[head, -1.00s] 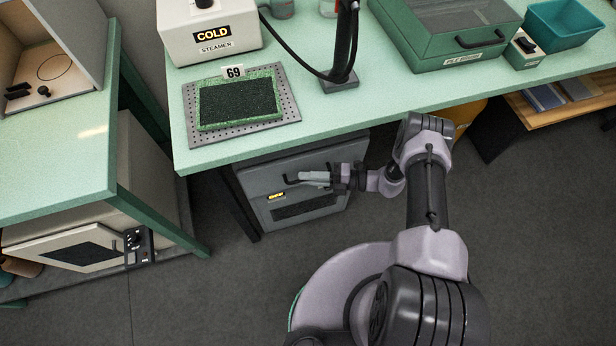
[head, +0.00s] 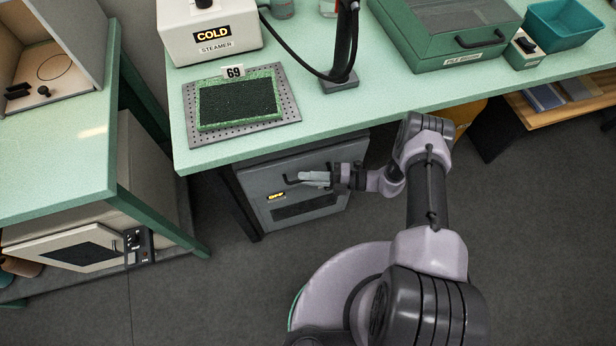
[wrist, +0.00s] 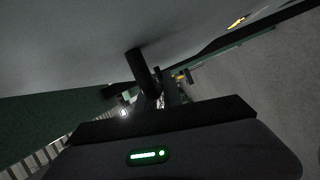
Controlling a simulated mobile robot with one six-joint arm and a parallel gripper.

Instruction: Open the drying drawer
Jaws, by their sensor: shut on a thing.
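The drying drawer (head: 318,196) is a grey front under the green bench, with a dark window strip and a small lit label reading OFF (head: 276,196). Its dark bar handle (head: 290,180) runs across the upper part of the front. My gripper (head: 312,178) is at the handle, shut on it, reaching in from the right. The fingers cover much of the handle. In the wrist view the handle (wrist: 140,70) shows as a dark bar against the grey front, dim and close. How far the drawer is out of its housing is hard to tell.
The bench top (head: 340,115) overhangs the drawer. On it are a steamer (head: 208,30), a green pad tagged 69 (head: 236,103) and a green case (head: 450,30). A side bench with an oven below (head: 70,250) stands left. Floor before the drawer is partly clear.

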